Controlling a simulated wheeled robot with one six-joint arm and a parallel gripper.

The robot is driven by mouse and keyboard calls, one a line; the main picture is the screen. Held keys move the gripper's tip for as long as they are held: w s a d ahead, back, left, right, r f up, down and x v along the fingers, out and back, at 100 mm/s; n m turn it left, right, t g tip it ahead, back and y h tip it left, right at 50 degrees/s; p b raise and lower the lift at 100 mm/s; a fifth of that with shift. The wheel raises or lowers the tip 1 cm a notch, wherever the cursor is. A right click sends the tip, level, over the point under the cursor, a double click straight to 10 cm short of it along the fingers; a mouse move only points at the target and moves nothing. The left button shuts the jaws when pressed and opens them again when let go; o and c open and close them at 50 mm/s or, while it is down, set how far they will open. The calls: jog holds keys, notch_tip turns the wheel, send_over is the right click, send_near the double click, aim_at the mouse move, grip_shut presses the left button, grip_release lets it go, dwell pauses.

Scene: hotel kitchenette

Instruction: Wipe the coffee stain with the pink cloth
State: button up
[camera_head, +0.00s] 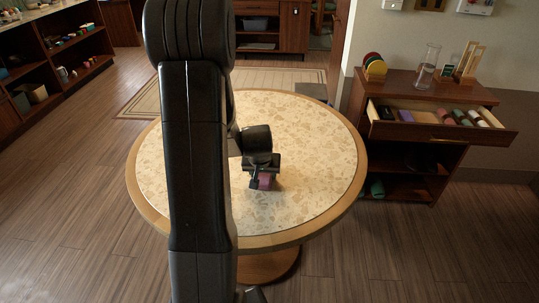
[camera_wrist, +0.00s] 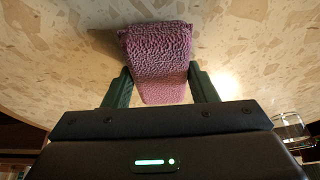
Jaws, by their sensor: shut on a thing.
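The pink cloth (camera_wrist: 158,50) is a textured, folded pad held between the two dark fingers of my gripper (camera_wrist: 160,88) in the wrist view. In the head view my gripper (camera_head: 262,178) is over the middle of the round table (camera_head: 320,140), with the pink cloth (camera_head: 265,181) under it. The cloth is at or very close to the tabletop; I cannot tell for certain that it touches. No coffee stain is visible in either view. My arm hides a strip of the table's left part in the head view.
A wooden cabinet (camera_head: 428,160) at the right has an open drawer (camera_head: 425,131) with rolled cloths. On its top are a glass carafe (camera_head: 426,72), coloured discs (camera_head: 375,66) and a wooden stand (camera_head: 470,62). Shelves (camera_head: 60,50) stand at far left. The visible tabletop is otherwise clear.

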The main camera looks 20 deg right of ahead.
jog(key=r, duration=0.1)
jog(key=r+p, duration=0.1)
jog(key=r, duration=0.1)
jog(key=shift+w+a+r, duration=0.1)
jog(key=shift+a+r, duration=0.05)
jog(key=shift+a, duration=0.2)
jog(key=shift+d+r+p, duration=0.15)
jog(key=shift+r+p, duration=0.3)
jog(key=shift+r, duration=0.25)
jog(key=shift+r+p, duration=1)
jog(key=shift+r, duration=0.65)
